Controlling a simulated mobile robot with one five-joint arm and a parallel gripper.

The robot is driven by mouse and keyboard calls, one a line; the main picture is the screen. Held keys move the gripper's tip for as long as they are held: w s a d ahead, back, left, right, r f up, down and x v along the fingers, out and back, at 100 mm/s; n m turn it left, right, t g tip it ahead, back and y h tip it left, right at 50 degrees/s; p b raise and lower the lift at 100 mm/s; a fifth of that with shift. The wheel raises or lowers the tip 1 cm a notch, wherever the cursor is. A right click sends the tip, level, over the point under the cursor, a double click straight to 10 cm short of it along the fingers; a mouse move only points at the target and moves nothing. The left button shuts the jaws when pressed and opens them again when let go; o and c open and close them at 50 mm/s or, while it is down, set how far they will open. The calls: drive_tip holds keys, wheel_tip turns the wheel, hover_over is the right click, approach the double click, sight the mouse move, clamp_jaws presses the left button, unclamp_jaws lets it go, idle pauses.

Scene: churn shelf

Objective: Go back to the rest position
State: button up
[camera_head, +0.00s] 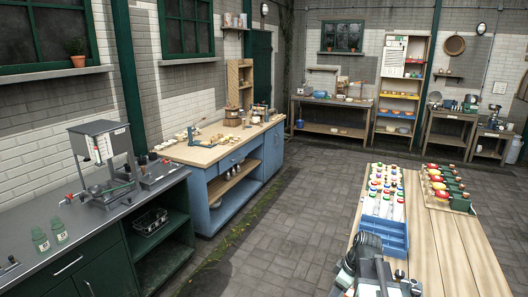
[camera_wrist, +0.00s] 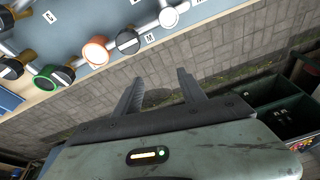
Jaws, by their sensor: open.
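My gripper (camera_wrist: 160,88) shows in the wrist view, its two dark fingers spread apart with nothing between them. Grey paving lies beyond the fingertips. In the head view, a dark and grey part of my arm shows at the bottom, in front of the near end of the wooden table (camera_head: 455,250); the fingertips cannot be made out there. No rest position is marked in either view.
A blue tray (camera_head: 392,232) with several colour-capped bottles and a rack (camera_head: 455,203) of red-and-yellow items stand on the table. Round-capped parts on a blue surface (camera_wrist: 88,22) and a dark green crate (camera_wrist: 285,112) flank the gripper view. The paved floor (camera_head: 290,215) is clear.

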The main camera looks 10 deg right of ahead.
drive_tip(key=s+a+f+m+g+h, duration=0.1)
drive_tip(key=s+a+m+h, duration=0.1)
drive_tip(key=s+a+m, duration=0.3)
drive_tip(key=shift+s+a+m+g+h, duration=0.15)
drive_tip(key=shift+a+m+g+h, duration=0.2)
drive_tip(key=shift+a+m, duration=3)
drive_tip(key=shift+a+f+n, duration=0.1)
drive_tip(key=shift+a+n, duration=0.85)
drive_tip(key=shift+c, duration=0.3)
